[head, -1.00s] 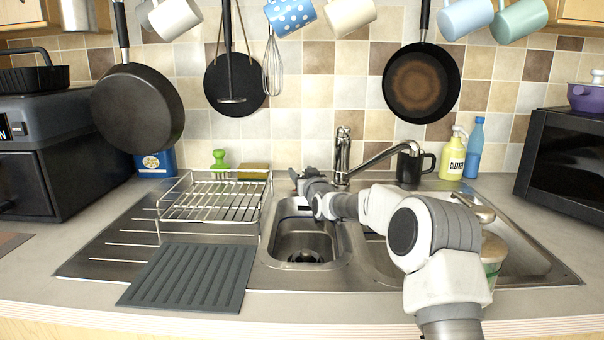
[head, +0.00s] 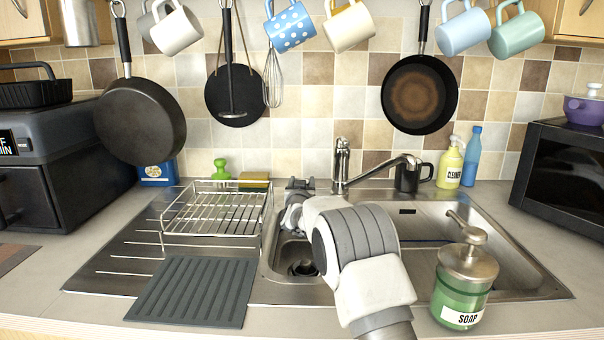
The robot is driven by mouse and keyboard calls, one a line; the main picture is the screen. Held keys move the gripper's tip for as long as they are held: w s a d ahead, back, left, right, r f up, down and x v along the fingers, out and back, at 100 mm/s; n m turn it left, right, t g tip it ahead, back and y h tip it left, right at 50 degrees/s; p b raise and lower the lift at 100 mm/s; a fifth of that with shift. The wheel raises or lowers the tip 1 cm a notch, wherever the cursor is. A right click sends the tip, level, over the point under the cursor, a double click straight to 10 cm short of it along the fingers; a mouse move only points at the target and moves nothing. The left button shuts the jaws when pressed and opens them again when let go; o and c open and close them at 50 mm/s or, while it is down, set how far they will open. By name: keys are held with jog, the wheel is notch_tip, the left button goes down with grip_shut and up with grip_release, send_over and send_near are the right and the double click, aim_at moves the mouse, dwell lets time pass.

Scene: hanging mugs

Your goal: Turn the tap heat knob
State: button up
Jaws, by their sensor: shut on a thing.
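The chrome tap (head: 341,165) stands upright at the back rim of the sink in the head view, its spout reaching right. My gripper (head: 300,185) is at the back rim just left of the tap's base, above the small left basin. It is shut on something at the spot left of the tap. My gripper covers that spot, and I take the thing held to be the tap heat knob, which I cannot see clearly. My white and grey arm comes in from the front and hides part of the sink.
A green soap bottle (head: 463,285) stands at the front right of the sink. A black mug (head: 410,172) is behind the spout. A wire dish rack (head: 215,215) stands left of my gripper, with a grey mat (head: 193,290) in front. Pans and mugs hang above.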

jog(key=shift+m+h+p, duration=0.5)
jog(key=shift+h+p, duration=0.2)
jog(key=shift+p, duration=0.1)
jog(key=o, duration=1.4)
jog(key=shift+c, duration=0.2)
jog(key=shift+s, duration=0.1)
jog(key=s+a+p, duration=0.1)
jog(key=s, duration=1.6)
jog(key=shift+a+p, duration=0.35)
